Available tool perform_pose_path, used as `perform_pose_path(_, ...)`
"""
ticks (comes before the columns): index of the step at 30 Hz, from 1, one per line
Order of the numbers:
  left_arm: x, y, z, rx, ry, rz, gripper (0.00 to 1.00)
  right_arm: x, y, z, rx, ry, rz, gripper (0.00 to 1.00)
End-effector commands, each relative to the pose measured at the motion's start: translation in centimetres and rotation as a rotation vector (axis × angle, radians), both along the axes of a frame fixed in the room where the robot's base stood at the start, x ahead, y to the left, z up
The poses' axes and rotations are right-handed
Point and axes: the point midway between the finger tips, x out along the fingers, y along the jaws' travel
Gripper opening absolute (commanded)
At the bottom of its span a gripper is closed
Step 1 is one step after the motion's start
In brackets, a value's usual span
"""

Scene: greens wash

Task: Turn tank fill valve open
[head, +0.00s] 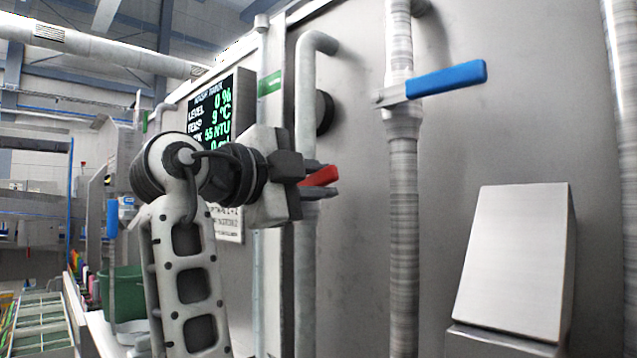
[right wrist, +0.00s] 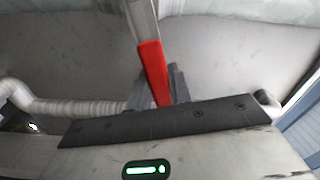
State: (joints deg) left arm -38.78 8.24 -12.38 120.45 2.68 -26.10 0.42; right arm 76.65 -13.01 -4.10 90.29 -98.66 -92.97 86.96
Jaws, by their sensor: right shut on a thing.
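A red valve handle (head: 321,177) sits on a vertical pipe (head: 306,260) in front of the grey tank wall. My right gripper (head: 318,184) is shut on the red handle, its fingers around it from the left. In the right wrist view the red handle (right wrist: 152,70) runs down between the dark fingers (right wrist: 160,95), joined at its top to a metal lever. The valve body behind the fingers is mostly hidden. A blue valve handle (head: 446,79) points right on a second vertical pipe (head: 403,190). My left gripper is not in view.
A display panel (head: 213,115) on the wall reads level 0 %. A grey sloped box (head: 515,260) stands at the lower right. A green bin (head: 122,290) and another blue handle (head: 112,218) are at the left. Bare tank wall lies between the pipes.

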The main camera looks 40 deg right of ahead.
Motion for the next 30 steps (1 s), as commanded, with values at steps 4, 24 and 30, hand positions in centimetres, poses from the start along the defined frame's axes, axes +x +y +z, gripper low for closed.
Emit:
perform_pose_path(4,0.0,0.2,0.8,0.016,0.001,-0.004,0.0,0.3,0.0,1.2,-0.008,0.113,0.001,0.0)
perform_pose_path(24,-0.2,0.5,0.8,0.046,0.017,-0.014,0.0,1.2,0.1,2.6,-0.028,0.351,0.001,0.0)
perform_pose_path(30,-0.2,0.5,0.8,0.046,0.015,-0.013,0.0,1.2,0.1,2.6,-0.028,0.351,0.001,0.0)
